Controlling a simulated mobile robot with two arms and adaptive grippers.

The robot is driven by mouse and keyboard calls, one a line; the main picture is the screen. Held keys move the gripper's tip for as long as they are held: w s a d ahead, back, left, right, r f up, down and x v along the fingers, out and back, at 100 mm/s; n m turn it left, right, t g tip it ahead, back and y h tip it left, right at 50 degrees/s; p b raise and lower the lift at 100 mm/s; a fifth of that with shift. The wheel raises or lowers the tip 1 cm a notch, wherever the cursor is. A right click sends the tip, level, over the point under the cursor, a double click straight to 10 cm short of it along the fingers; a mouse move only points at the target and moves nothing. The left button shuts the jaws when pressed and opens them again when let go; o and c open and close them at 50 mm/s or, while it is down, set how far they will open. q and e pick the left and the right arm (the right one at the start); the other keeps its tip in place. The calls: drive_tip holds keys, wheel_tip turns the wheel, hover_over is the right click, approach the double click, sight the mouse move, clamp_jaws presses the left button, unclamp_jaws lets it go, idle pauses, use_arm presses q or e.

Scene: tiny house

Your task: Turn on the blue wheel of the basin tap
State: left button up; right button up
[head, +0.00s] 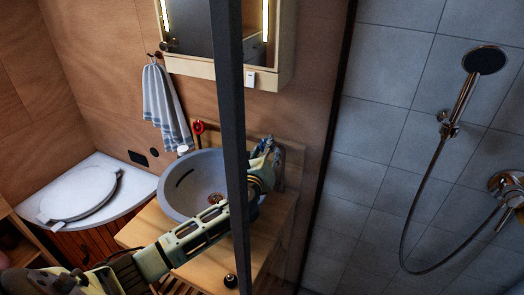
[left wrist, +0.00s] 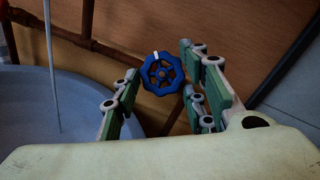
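The blue wheel (left wrist: 162,73) shows in the left wrist view as a round spoked handle with a white mark at its top, on a copper-coloured pipe. My left gripper (left wrist: 160,98) is open, with one finger on each side of the wheel; a gap shows at the left finger, and the right fingers are close to the rim. In the head view my left gripper (head: 266,152) is at the right rear of the grey basin (head: 183,207), and I cannot make out the blue wheel clearly there. A red wheel (head: 198,127) stands behind the basin. My right gripper is not in view.
A dark vertical post (head: 230,110) crosses in front of the basin and my left arm. A wooden counter (head: 195,268) bears the basin. A mirror cabinet (head: 282,45) and a towel (head: 165,105) are on the wall. A thin pale streak (left wrist: 52,75) hangs over the basin.

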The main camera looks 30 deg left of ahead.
use_arm(q)
drive_tip(key=o, duration=0.4)
drive_tip(key=shift+w+a+r, duration=0.25)
drive_tip(key=shift+w+r, duration=0.05)
drive_tip(key=shift+w, duration=0.25)
drive_tip(key=shift+c, duration=0.2)
drive_tip(key=shift+w+f, duration=0.45)
drive_tip(key=shift+w+a+f, duration=0.15)
drive_tip(key=shift+a+f, duration=0.05)
drive_tip(key=shift+a, duration=0.1)
drive_tip(key=shift+s+r, duration=0.15)
drive_tip(key=shift+s, duration=0.35)
drive_tip(key=shift+v, duration=1.2)
drive_tip(key=v, duration=1)
drive_tip(key=shift+s+r, duration=0.35)
drive_tip(key=shift+s, duration=0.05)
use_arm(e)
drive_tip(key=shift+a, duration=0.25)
use_arm(q)
drive_tip(key=shift+c, duration=0.2)
